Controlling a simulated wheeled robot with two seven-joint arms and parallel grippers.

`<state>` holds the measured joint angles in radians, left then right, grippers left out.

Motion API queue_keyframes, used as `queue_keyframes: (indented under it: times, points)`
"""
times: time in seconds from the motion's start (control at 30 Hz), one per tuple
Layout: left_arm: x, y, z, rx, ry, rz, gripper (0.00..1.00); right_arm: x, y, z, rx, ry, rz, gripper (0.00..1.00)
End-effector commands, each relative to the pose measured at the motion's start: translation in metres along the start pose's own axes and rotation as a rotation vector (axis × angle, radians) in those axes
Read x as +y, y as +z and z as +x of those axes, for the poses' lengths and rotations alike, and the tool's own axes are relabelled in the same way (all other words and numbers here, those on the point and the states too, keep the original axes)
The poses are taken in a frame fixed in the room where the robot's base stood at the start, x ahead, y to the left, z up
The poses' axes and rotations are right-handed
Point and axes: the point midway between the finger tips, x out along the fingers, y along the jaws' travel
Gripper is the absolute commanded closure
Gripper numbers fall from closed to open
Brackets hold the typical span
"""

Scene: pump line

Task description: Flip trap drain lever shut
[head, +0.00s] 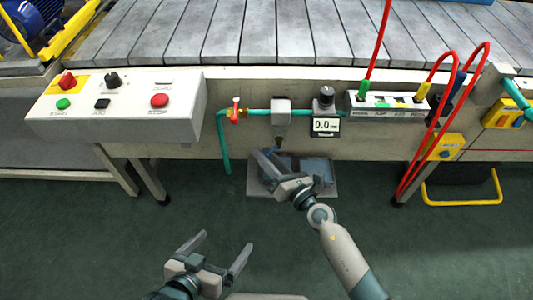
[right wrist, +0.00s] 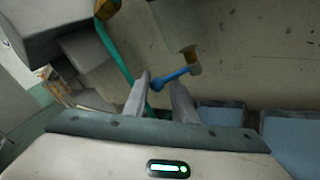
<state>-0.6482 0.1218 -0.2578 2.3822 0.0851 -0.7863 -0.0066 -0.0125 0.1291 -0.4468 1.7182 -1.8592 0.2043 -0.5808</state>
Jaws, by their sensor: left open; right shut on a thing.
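The trap drain lever (right wrist: 174,77) is a small blue handle on a brass fitting (right wrist: 193,58) in the right wrist view. It slants down and left from the fitting to a rounded end between my fingertips. In the head view the lever is small, below the grey trap box (head: 281,113) on the green pipe, partly hidden by my gripper. My right gripper (head: 268,160) is shut on the lever's end; its fingers flank it in the right wrist view (right wrist: 158,88). My left gripper (head: 224,243) is open and empty, low over the floor.
A red-handled valve (head: 237,111) sits left of the trap on the pipe. A gauge reading 0.0 (head: 326,126) and a manifold (head: 390,104) with red hoses (head: 421,125) are right. A control box (head: 115,103) is left. A tray (head: 326,189) lies below.

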Motion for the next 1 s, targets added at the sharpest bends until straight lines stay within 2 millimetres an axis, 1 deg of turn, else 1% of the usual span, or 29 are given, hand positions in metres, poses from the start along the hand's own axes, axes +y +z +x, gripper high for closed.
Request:
queue_keyframes:
  times: [0.03, 0.2, 0.3, 0.4, 0.67, 0.7, 0.73, 0.77, 1.0]
  points:
    - [-0.002, 0.004, -0.004, -0.039, -0.006, -0.004, 0.05, 0.001, 0.013, 0.003, -0.025, -0.013, -0.004, 0.98]
    - [-0.009, 0.027, -0.011, -0.166, -0.019, -0.017, 0.05, 0.001, 0.013, 0.005, -0.047, -0.047, -0.006, 0.98]
    - [-0.012, 0.035, -0.013, -0.209, -0.025, -0.022, 0.05, 0.001, 0.012, 0.005, -0.055, -0.059, -0.006, 0.98]
    - [-0.013, 0.039, -0.014, -0.226, -0.026, -0.024, 0.05, 0.0, 0.011, 0.006, -0.057, -0.064, -0.007, 0.98]
    - [-0.013, 0.039, -0.014, -0.226, -0.026, -0.024, 0.05, 0.0, 0.011, 0.005, -0.058, -0.064, -0.008, 0.98]
    - [-0.013, 0.039, -0.014, -0.226, -0.026, -0.024, 0.05, 0.0, 0.011, 0.005, -0.058, -0.063, -0.008, 0.66]
    - [-0.013, 0.039, -0.014, -0.225, -0.026, -0.024, 0.05, 0.0, 0.011, 0.005, -0.058, -0.063, -0.008, 0.59]
    - [-0.013, 0.039, -0.014, -0.225, -0.026, -0.024, 0.05, 0.0, 0.011, 0.005, -0.058, -0.063, -0.008, 0.57]
    - [-0.013, 0.039, -0.014, -0.224, -0.026, -0.024, 0.05, 0.0, 0.007, 0.004, -0.05, -0.063, -0.005, 0.57]
